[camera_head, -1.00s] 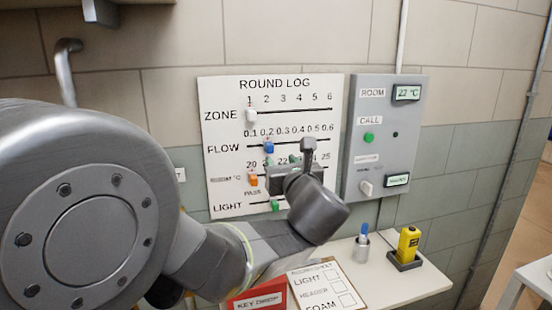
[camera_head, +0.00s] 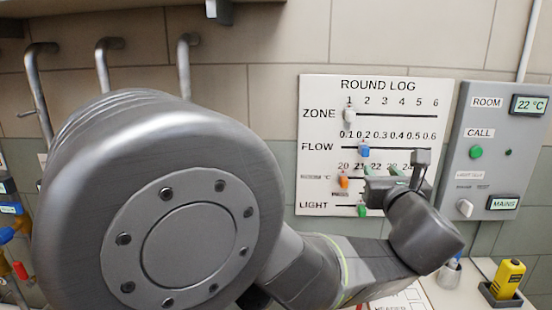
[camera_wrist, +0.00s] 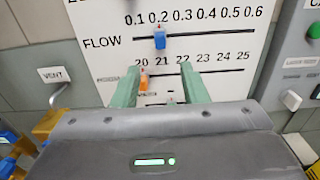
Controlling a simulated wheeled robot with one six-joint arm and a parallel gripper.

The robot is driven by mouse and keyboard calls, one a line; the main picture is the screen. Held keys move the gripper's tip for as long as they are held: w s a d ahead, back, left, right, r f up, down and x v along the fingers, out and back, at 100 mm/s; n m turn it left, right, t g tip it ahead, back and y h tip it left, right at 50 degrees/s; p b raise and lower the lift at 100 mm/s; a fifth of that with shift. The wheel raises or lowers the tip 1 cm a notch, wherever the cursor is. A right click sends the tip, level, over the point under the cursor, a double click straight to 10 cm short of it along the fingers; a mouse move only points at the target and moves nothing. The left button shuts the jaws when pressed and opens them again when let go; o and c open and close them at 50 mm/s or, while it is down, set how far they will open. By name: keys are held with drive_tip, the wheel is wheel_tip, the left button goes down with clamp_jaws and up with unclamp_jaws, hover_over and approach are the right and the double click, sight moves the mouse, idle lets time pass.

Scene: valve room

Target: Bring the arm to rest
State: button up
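My arm fills the left and middle of the head view, bent, with its wrist in front of the lower right of the round log board (camera_head: 425,120). My gripper (camera_head: 383,169) is up in front of the board's temperature row. In the wrist view my gripper (camera_wrist: 160,68) shows two green fingers well apart with nothing held between them. The blue flow slider (camera_wrist: 160,40) sits near 0.2, beyond the fingertips. The orange slider (camera_wrist: 144,82) near 20 shows between the fingers. Whether the fingers touch the board I cannot tell.
A grey panel (camera_head: 520,150) with a green button and displays is right of the board. Pipes (camera_head: 103,65) run up the wall at left. A VENT label (camera_wrist: 54,74) is left of the board.

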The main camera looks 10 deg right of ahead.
sight(365, 152)
drive_tip(key=p+x, duration=0.1)
drive_tip(key=x, duration=1.1)
drive_tip(key=shift+w+p, duration=0.35)
drive_tip(key=shift+w+a, duration=0.1)
drive_tip(key=shift+r, duration=0.1)
